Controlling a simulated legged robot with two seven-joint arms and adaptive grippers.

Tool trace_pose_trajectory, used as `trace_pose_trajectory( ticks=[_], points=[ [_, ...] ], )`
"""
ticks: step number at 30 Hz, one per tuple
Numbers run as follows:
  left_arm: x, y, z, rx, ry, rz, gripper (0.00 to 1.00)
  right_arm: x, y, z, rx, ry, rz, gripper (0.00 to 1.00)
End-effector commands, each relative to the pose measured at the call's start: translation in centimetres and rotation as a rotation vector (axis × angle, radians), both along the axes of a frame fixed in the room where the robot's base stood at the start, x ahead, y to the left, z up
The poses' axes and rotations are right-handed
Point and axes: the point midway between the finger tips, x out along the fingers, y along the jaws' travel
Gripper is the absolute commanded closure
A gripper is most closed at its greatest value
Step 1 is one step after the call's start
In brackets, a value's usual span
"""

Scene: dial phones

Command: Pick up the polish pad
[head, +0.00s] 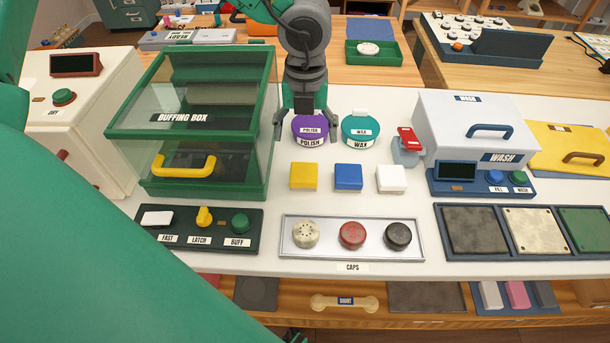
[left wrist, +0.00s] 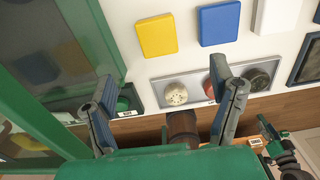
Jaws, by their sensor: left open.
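No pad carries a readable "polish" label. Three small square pads lie in a row on the white table: yellow (head: 303,176), blue (head: 348,177) and white (head: 391,179). Behind them stand a purple round tin labelled POLISH (head: 311,142) and a teal one labelled WAX (head: 360,143). My left gripper (head: 305,132) points down at the purple tin, with its fingers apart on either side of it in the picture; contact cannot be told. The left wrist view shows its open, empty fingers (left wrist: 163,85), with the yellow pad (left wrist: 157,35) and blue pad (left wrist: 219,23) beyond. My right gripper is not clearly seen.
The green glass-walled buffing box (head: 200,185) stands left of the gripper. A caps tray (head: 352,255) lies in front of the pads. A red-topped device (head: 407,145) and a white wash box (head: 470,125) stand to the right.

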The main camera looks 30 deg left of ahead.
Motion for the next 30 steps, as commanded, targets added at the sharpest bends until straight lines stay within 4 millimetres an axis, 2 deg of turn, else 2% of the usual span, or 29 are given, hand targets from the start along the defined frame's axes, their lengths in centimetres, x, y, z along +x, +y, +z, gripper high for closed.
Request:
trace_pose_trajectory(
  ticks=[3, 9, 17, 24, 30],
  points=[
    [-0.2, 0.0, -2.7, 0.003, 0.007, 0.000, 0.22, 0.0, 0.0, -0.3, 0.000, 0.000, 0.000, 0.60],
    [0.0, -0.1, -6.0, 0.004, 0.005, -0.002, 0.22, 0.0, 0.0, -0.7, 0.000, 0.000, 0.000, 0.60],
    [0.0, 0.2, -8.0, 0.002, 0.004, 0.001, 0.22, 0.0, 0.0, -0.9, 0.000, 0.000, 0.000, 0.60],
    [0.1, 0.5, -11.6, 0.002, 0.004, -0.001, 0.22, 0.0, 0.0, -1.2, 0.000, 0.000, 0.000, 0.60],
    [0.1, 0.5, -12.3, 0.001, 0.002, 0.000, 0.22, 0.0, 0.0, -1.2, 0.000, 0.000, 0.000, 0.60]
  ],
)
